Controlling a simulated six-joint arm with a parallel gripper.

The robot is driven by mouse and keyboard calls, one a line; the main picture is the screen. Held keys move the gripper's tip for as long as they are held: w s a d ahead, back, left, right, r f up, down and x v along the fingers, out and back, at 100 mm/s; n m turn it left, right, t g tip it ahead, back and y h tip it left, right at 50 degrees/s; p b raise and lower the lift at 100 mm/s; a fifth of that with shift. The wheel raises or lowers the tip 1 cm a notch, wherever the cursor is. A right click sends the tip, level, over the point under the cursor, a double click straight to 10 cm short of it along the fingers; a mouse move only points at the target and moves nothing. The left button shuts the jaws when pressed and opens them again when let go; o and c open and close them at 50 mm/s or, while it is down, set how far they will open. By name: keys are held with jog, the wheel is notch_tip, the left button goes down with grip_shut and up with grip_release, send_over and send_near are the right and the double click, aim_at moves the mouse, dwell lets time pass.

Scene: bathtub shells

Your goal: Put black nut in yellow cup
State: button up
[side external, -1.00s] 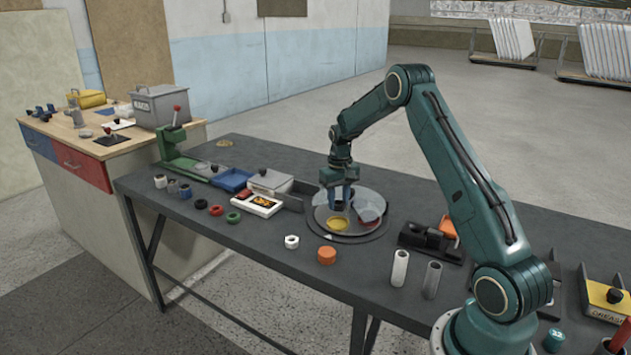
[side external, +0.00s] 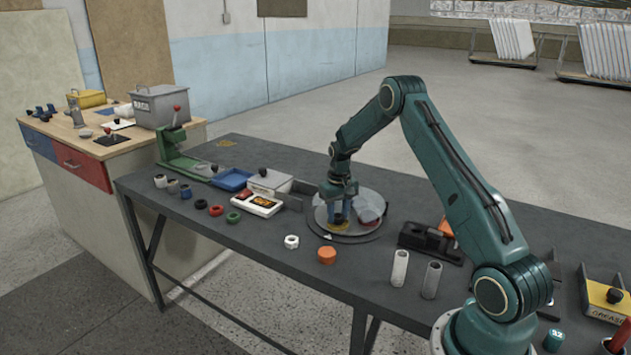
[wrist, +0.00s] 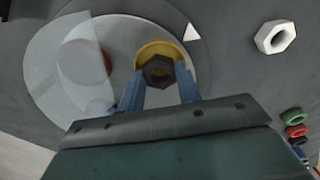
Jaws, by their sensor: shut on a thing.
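My gripper (side external: 339,213) has its blue fingers shut on the black nut (wrist: 158,71), also seen as a dark spot in the side view (side external: 339,218). The yellow cup (wrist: 160,47) is a round, shallow yellow recess in the grey round turntable (wrist: 45,75). In the wrist view the nut covers the near part of the cup, whose far rim shows beyond it. In the side view the fingers are low over the cup, which is mostly hidden behind them. I cannot tell whether the nut touches the cup.
A translucent cover (wrist: 82,60) lies on the turntable over a red area (wrist: 106,60). A white nut (side external: 291,241) and an orange cap (side external: 327,254) stand in front. Two grey tubes (side external: 399,268) stand to the right. Coloured rings (side external: 216,210) lie left.

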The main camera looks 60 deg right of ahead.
aim_at(338, 216)
jog(key=shift+f, duration=0.4)
jog(key=o, duration=1)
jog(key=shift+r, duration=0.1)
notch_tip(338, 216, up, 13)
jog(key=shift+r, duration=0.1)
dwell(0.4)
